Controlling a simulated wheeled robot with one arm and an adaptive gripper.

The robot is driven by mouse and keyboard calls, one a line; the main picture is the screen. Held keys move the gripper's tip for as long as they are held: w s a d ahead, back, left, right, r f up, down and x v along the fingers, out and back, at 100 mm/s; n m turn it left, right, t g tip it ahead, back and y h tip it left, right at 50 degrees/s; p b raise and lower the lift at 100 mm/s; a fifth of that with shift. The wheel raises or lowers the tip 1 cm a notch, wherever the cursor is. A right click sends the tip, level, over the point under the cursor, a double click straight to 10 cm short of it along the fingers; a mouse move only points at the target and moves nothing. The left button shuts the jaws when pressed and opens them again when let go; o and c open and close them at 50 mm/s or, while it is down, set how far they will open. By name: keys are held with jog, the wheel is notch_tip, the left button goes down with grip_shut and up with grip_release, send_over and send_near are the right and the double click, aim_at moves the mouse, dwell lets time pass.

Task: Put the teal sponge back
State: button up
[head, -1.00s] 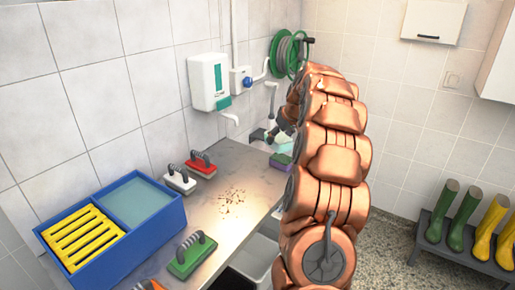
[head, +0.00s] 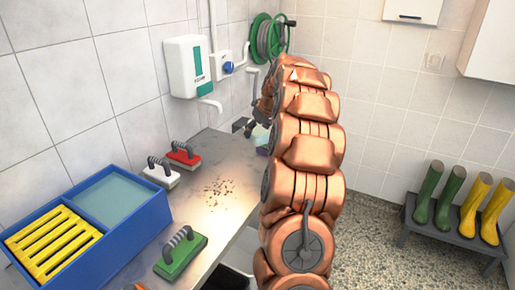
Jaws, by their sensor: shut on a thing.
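My gripper (head: 247,128) is small and dark at the far end of the metal counter (head: 225,190), partly hidden behind my copper arm. It is shut on a small pale teal thing (head: 260,135), which looks like the teal sponge. A purple patch (head: 263,151) shows just below it, and I cannot tell if the two touch. A blue tray (head: 130,245) stands at the near left of the counter. One compartment holds a yellow slatted rack (head: 50,245); the other has a flat, pale teal surface (head: 115,200).
A green brush (head: 181,256), a white brush (head: 161,176) and a red brush (head: 183,157) lie on the counter. Brown crumbs (head: 220,187) lie mid-counter. A dispenser (head: 187,67) and hose reel (head: 268,38) are on the wall. Boots (head: 450,205) stand on a bench at right.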

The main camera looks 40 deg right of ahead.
notch_tip(320, 180, down, 5)
jog(key=b, duration=0.3)
jog(key=shift+r, duration=0.2)
jog(key=shift+f, duration=0.15)
jog(key=shift+f+b, duration=0.6)
jog(key=shift+f, duration=2.65)
jog(key=shift+f+b, duration=0.3)
jog(key=shift+f, duration=0.1)
jog(key=o, duration=1.1)
jog(key=shift+r, duration=0.1)
